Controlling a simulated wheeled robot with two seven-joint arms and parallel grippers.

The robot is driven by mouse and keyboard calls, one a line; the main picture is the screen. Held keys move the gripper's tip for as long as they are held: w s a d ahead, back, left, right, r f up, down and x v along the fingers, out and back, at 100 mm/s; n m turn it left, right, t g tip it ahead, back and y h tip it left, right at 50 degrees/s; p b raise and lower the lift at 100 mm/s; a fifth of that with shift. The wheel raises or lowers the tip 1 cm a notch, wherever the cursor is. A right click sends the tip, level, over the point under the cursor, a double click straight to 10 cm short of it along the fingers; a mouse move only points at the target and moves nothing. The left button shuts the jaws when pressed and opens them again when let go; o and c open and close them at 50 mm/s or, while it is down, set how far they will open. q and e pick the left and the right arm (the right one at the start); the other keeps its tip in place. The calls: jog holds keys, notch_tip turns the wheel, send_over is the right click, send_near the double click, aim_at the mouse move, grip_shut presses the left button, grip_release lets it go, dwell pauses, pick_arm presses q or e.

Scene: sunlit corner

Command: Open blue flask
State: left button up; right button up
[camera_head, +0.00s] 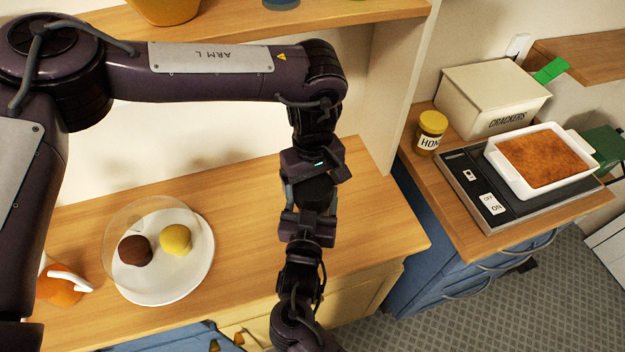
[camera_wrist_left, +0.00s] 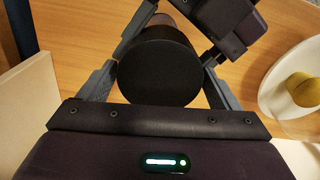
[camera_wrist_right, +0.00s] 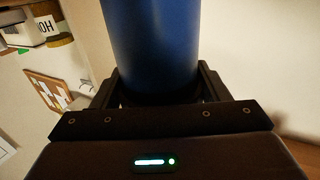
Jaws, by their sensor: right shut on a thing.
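The flask's blue body (camera_wrist_right: 152,45) fills the middle of the right wrist view. My right gripper (camera_wrist_right: 155,95) is shut on it. Its round black top (camera_wrist_left: 158,72) faces the left wrist camera and also shows in the head view (camera_head: 316,190). My left gripper (camera_wrist_left: 165,60) has its two fingers on either side of that top and looks open. In the head view, my left gripper (camera_head: 313,175) comes down from above and my right gripper (camera_head: 308,222) comes up from below. The blue body is hidden by the grippers there.
A white plate (camera_head: 195,275) with a brown and a yellow ball and a clear dome (camera_head: 125,215) is on the wooden counter (camera_head: 240,220). An orange mug (camera_head: 60,288) stands left. Right are a honey jar (camera_head: 431,130), cracker box (camera_head: 490,95) and baking dish (camera_head: 525,190).

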pick_arm(q)
jog(key=c, duration=0.8)
jog(key=n, duration=0.3)
jog(key=shift+n, duration=0.4)
jog(key=shift+a, duration=0.1)
jog(key=o, duration=1.1)
jog(key=shift+c, duration=0.2)
jog(key=shift+r, duration=0.2)
